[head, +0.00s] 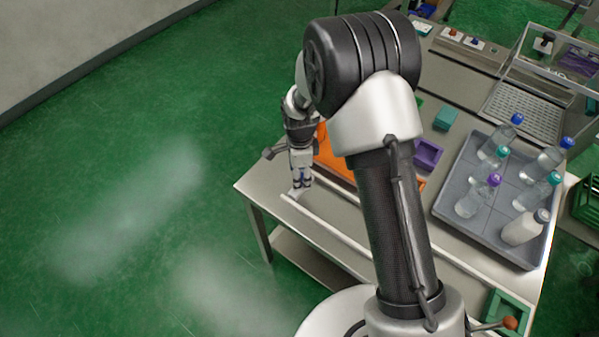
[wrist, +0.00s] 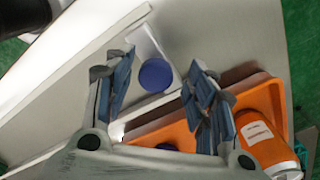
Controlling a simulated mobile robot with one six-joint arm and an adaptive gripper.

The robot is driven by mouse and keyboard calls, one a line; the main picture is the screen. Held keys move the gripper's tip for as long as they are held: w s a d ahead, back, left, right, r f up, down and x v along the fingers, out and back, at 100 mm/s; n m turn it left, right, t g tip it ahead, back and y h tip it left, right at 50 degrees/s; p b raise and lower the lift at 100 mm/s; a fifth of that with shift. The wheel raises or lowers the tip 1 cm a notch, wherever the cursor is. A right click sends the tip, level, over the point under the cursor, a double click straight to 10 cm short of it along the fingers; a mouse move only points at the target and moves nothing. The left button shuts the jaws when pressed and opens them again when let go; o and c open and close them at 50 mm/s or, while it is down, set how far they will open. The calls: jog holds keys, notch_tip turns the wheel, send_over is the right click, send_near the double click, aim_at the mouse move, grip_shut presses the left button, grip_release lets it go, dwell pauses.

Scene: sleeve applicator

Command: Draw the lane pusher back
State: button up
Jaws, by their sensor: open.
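My gripper (head: 301,186) is open over the left end of the table in the head view. In the wrist view its two blue-padded fingers stand apart, one on each side of a round blue knob (wrist: 156,75). The knob sits by a pale metal channel (wrist: 143,38) and looks like part of the lane pusher, but I cannot be sure. I cannot tell whether either finger touches it. In the head view the knob is not clearly visible. An orange tray (wrist: 258,98) lies beside the right finger, with an orange can with a white label (wrist: 268,146) at it.
The metal table (head: 345,222) has a bare front-left strip. A grey divided tray (head: 450,206) with several capped bottles stands right of my arm. A purple block (head: 428,153) and a teal block (head: 446,118) lie between. A clear-walled machine (head: 520,100) stands at the back right.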

notch_tip(320, 180, up, 12)
dwell(0.6)
jog(key=s+d+r+n+t, duration=0.1)
jog(key=s+d+r+n, duration=0.25)
jog(key=r, duration=0.35)
jog(key=s+d+r+n+t, duration=0.1)
jog(key=s+d+r+n, duration=0.2)
jog(key=s+d+r, duration=0.35)
jog(key=s+d+r+n+t, duration=0.1)
jog(key=s+d+r+n, duration=0.1)
jog(key=s+n, duration=0.3)
jog(key=s+d+r+n+t, duration=0.1)
jog(key=s+d+r+n, duration=0.1)
jog(key=s, duration=0.9)
jog(key=r+n, duration=0.1)
jog(key=n, duration=0.1)
jog(key=shift+d+r+n+t, duration=0.3)
jog(key=shift+d+n, duration=0.05)
